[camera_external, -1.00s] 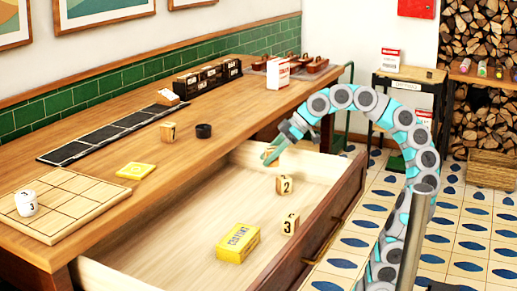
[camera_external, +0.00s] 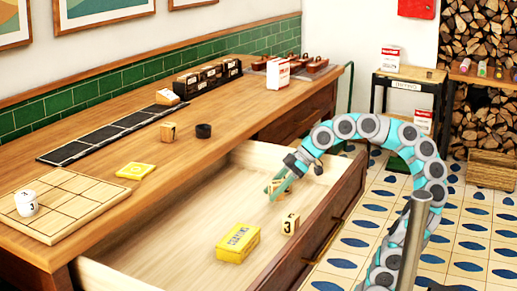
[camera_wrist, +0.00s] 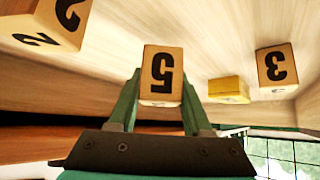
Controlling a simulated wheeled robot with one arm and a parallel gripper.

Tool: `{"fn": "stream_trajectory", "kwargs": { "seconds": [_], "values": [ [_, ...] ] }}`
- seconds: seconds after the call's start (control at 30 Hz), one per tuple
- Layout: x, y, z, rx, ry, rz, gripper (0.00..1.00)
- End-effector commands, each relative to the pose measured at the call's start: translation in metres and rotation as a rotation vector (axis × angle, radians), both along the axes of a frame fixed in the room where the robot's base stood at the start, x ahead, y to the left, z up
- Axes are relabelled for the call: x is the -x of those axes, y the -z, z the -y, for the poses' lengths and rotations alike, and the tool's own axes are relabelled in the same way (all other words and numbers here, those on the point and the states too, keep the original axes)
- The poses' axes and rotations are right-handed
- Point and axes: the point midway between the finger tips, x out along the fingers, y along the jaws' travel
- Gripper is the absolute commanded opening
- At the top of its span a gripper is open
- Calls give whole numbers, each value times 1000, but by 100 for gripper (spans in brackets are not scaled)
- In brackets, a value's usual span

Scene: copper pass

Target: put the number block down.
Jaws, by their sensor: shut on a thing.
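My gripper (camera_external: 279,185) is down inside the open drawer (camera_external: 165,262). In the wrist view its two green fingers (camera_wrist: 160,100) are shut on a wooden block marked 5 (camera_wrist: 161,77). I cannot tell whether this block touches the drawer floor. A wooden block marked 2 (camera_wrist: 50,20) is at the upper left of the wrist view. In the outside view my gripper and arm largely cover that area, so the 2 block is not clear there. A wooden block marked 3 (camera_external: 290,224) stands in the drawer and also shows at right in the wrist view (camera_wrist: 276,68).
A yellow box (camera_external: 238,243) lies in the drawer near the 3 block. The drawer's front wall (camera_external: 335,215) rises close to my arm.

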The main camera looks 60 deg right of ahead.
Motion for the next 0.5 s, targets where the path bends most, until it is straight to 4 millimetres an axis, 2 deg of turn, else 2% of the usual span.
{"fn": "stream_trajectory", "kwargs": {
  "seconds": [0.1, 0.2, 0.5],
  "values": [
    [0, 19, 1, -1, 1, -2, 0],
    [0, 28, 1, 0, 1, -2, 0],
    [0, 29, 1, 0, 0, 0, 0]
  ]
}}
